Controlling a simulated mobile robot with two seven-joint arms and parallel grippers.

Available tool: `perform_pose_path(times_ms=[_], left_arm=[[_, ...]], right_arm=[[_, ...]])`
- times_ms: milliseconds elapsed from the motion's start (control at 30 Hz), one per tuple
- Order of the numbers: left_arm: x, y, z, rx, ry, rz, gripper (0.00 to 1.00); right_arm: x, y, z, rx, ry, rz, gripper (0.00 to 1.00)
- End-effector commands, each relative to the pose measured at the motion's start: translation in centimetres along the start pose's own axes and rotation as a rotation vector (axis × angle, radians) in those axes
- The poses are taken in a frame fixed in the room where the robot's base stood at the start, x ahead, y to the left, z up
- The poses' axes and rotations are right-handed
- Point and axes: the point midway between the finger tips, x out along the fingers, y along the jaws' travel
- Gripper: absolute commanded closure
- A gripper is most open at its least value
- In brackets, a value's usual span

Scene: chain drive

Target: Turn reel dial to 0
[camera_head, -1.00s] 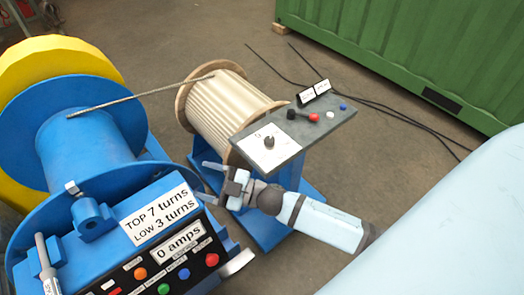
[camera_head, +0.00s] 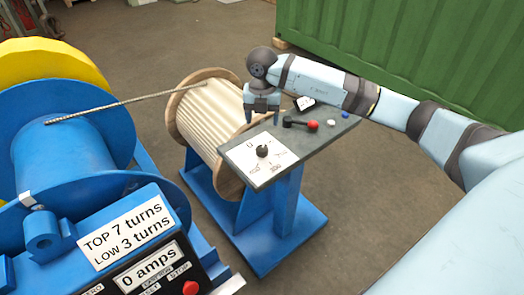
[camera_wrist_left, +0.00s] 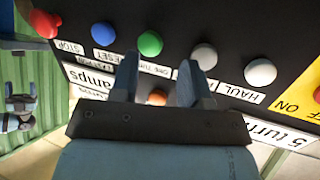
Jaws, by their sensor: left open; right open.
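The reel dial (camera_head: 262,151) is a small black knob on a white scale plate (camera_head: 243,153), set on the grey panel of the reel stand. A 0 mark shows at the plate's upper left, and larger numbers lie along its near and right edges. I cannot tell where the knob points. My right gripper (camera_head: 262,116) is open and empty above the plate's far edge, fingers down, a little beyond the knob. My left gripper (camera_wrist_left: 158,66) is open and empty in the left wrist view, in front of the winch panel's buttons. It is out of the head view.
The panel (camera_head: 310,142) also carries a black lever with a red knob (camera_head: 312,124), white and blue buttons and a small sign. The rope reel (camera_head: 205,120) stands behind. The blue winch (camera_head: 60,150) and its button box are at left. A green container (camera_head: 430,50) stands behind.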

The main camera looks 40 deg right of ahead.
Motion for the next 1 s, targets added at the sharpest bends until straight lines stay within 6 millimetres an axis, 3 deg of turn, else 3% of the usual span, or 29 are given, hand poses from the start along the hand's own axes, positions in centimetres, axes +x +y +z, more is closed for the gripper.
perform_pose_path(times_ms=[500,700,1000], left_arm=[[0.1,0.1,0.0,0.005,0.004,0.003,0.57],[0.2,0.3,-0.1,0.0,0.006,0.003,0.57],[0.2,0.4,-0.2,-0.005,0.008,0.003,0.57]], right_arm=[[10.3,0.1,-0.2,-0.003,0.006,0.002,0.33],[12.2,0.1,-0.2,-0.005,0.005,0.003,0.33],[12.5,0.1,-0.2,-0.005,0.005,0.004,0.33]])
